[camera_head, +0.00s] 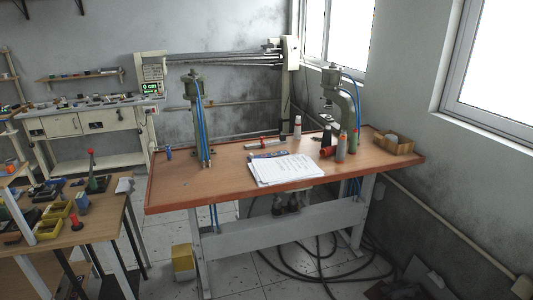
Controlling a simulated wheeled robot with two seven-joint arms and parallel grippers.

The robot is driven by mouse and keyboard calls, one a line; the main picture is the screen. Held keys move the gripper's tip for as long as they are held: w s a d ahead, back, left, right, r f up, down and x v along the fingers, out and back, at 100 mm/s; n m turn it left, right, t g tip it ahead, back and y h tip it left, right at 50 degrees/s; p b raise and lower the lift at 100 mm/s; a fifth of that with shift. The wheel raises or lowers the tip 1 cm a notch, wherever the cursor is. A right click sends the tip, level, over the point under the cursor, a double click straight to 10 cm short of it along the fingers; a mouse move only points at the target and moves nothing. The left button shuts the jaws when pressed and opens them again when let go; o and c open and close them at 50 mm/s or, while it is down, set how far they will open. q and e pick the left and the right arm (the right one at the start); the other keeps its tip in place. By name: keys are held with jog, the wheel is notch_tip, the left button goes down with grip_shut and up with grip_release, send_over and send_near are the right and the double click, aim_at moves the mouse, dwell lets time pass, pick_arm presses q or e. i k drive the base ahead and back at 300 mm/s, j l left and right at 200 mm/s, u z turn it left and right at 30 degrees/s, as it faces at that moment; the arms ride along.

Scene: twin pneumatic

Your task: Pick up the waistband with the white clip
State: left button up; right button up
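I cannot make out a waistband or a white clip anywhere in the head view. Neither of my grippers is in view. A wooden workbench (200,182) with a raised reddish edge stands in the middle. White papers (285,168) lie on it near its front edge. A light, bar-shaped item (265,145) lies behind the papers, too small to identify.
Two green presses, one left (195,90) and one right (347,100), stand on the workbench. Bottles (340,148) and a brown tray (395,147) are at its right. A cluttered side table (95,225) is at left. Black cables (320,276) cover the floor.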

aim_at(276, 153)
jog(key=i+l+u, duration=0.1)
jog(key=i, duration=0.3)
jog(key=i+l+u, duration=0.15)
jog(key=i+l, duration=0.2)
jog(key=i, duration=0.05)
